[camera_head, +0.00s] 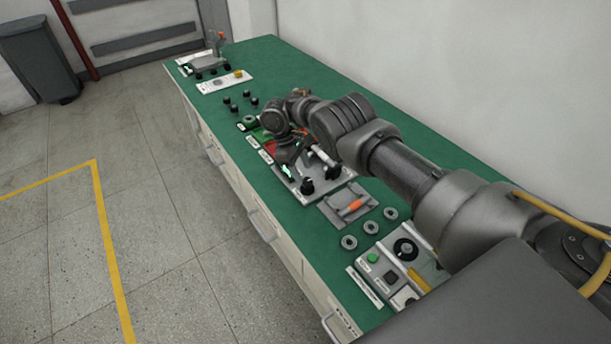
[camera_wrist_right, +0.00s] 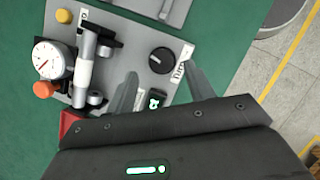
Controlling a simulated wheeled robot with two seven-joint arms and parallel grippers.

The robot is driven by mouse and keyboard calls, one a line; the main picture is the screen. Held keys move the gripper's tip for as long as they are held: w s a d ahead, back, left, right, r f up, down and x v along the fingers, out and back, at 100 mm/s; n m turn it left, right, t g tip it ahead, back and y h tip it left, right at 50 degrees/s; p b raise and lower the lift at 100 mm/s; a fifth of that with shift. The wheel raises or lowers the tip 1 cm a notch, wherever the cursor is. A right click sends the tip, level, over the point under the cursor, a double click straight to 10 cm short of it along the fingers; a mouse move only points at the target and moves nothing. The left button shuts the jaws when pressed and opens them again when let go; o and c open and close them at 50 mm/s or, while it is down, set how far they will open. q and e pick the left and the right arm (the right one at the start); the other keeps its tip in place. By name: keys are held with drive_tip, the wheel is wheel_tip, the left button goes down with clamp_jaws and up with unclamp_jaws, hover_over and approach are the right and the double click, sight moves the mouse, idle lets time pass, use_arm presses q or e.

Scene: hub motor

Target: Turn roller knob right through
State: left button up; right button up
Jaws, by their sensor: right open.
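The black round knob (camera_head: 307,186) with a pale pointer mark stands on a grey plate (camera_head: 322,192) on the green bench. The knob (camera_wrist_right: 162,60) also shows in the right wrist view, beside a white label. A silver-white roller (camera_wrist_right: 85,62) lies between black end pieces on the same plate. My left gripper is out of view.
A dial gauge (camera_wrist_right: 52,60), an orange knob (camera_wrist_right: 44,89) and a yellow button (camera_wrist_right: 64,15) sit near the roller. A grey fixture with an orange handle (camera_head: 354,205), several metal rings (camera_head: 371,227) and a control panel (camera_head: 402,250) line the bench. Bare floor (camera_head: 180,230) lies left.

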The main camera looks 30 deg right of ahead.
drive_tip(key=v, duration=0.7)
